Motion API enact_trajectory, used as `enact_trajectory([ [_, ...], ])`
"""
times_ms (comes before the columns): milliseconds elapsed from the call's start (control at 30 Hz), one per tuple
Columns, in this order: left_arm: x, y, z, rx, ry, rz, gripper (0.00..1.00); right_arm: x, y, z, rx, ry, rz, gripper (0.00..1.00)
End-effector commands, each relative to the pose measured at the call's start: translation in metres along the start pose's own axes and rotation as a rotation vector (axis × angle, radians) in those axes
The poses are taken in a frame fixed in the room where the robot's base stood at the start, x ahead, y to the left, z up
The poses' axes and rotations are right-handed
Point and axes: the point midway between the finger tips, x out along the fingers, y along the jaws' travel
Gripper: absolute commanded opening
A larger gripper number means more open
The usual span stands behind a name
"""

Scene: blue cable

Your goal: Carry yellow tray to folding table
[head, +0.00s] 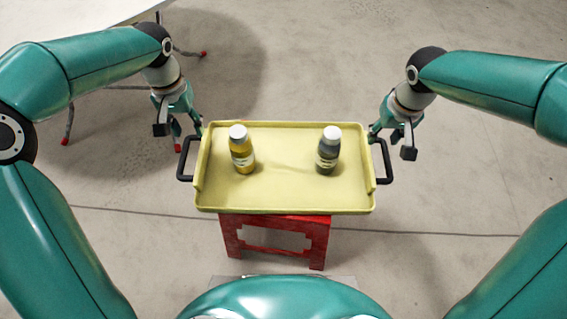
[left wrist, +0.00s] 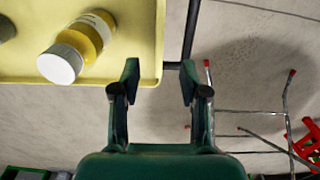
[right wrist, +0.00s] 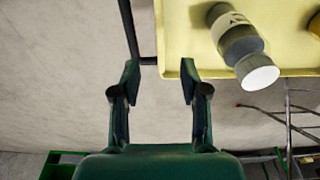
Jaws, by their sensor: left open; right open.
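The yellow tray (head: 290,195) rests on a red stool (head: 285,222), with a dark handle on each short side. A yellow bottle (head: 242,152) and a grey bottle (head: 328,152), both white-capped, stand on it. My left gripper (head: 181,132) is open near the far end of the left handle (head: 182,160); the left wrist view shows the handle bar (left wrist: 191,30) ahead of its fingers. My right gripper (head: 391,140) is open near the right handle (head: 386,160); its bar (right wrist: 131,30) shows ahead of the fingers. The folding table (head: 65,20) is partly visible at upper left.
The table's metal legs with red tips stand on the floor at left and also show in the left wrist view (left wrist: 208,100). A red object (left wrist: 306,142) is cut off at that view's right edge. The concrete floor (head: 300,60) beyond the tray is clear.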

Motion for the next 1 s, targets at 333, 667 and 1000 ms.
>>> enact_trajectory([
  [333,0.066,0.000,0.001,0.001,-0.005,0.000,0.44,0.066,0.000,0.002,0.000,-0.007,0.000,0.44],
  [667,0.127,0.000,0.001,0.001,-0.004,0.000,0.44,0.127,0.001,0.002,0.001,-0.005,-0.001,0.44],
  [1000,0.151,0.000,0.000,0.000,-0.001,0.000,0.44,0.151,0.001,0.001,0.001,-0.001,-0.001,0.44],
])
